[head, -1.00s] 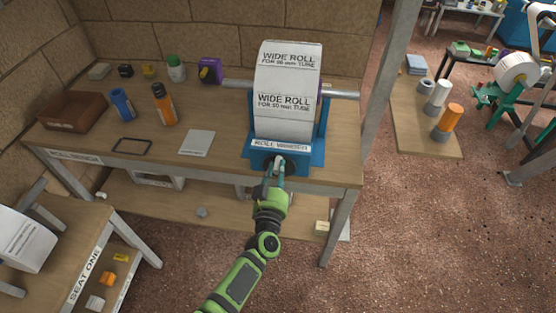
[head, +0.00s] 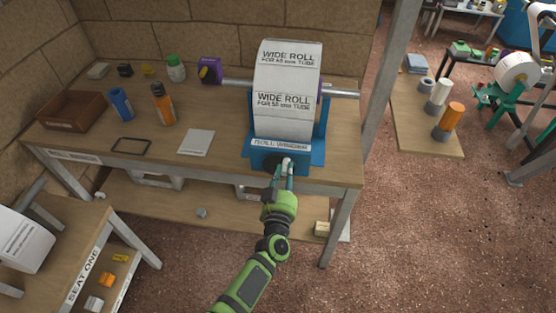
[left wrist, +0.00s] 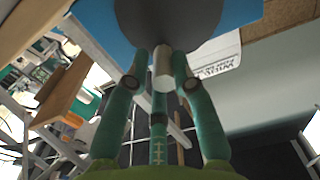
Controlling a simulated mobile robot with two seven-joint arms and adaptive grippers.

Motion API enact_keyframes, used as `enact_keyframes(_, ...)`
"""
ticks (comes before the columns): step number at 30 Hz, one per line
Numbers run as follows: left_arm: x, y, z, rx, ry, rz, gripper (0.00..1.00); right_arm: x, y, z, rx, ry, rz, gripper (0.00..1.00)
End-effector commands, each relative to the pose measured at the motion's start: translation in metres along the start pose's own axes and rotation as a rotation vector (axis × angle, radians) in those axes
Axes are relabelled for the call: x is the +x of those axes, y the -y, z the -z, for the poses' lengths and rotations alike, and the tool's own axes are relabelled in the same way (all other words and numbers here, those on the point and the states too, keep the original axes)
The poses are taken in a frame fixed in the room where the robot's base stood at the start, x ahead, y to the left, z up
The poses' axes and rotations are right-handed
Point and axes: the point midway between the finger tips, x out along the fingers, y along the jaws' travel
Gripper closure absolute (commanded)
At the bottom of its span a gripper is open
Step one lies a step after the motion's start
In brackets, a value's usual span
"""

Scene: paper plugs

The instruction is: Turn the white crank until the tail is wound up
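The white crank handle (head: 287,162) sticks out from a dark disc (head: 266,161) on the front of the blue roll stand. My left gripper (head: 284,168) is closed around the handle, with a finger against each side. A large white paper roll (head: 286,118) marked "WIDE ROLL" sits above on a metal bar (head: 341,93). I cannot make out a loose paper tail. My right gripper is not in view.
The bench (head: 225,170) also carries an orange bottle (head: 164,107), a blue cup (head: 121,104), a brown box (head: 73,110) and a grey card (head: 196,142), all left of the stand. A grey post (head: 384,75) rises at its right.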

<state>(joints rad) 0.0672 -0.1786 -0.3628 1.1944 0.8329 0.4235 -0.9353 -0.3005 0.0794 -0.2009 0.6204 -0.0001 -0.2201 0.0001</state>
Motion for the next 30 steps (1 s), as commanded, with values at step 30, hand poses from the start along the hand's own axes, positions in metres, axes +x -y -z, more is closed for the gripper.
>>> enact_keyframes(30, 0.0013, -0.0082, -0.0065, -0.006, 0.001, 0.003, 0.83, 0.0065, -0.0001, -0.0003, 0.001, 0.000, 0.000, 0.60)
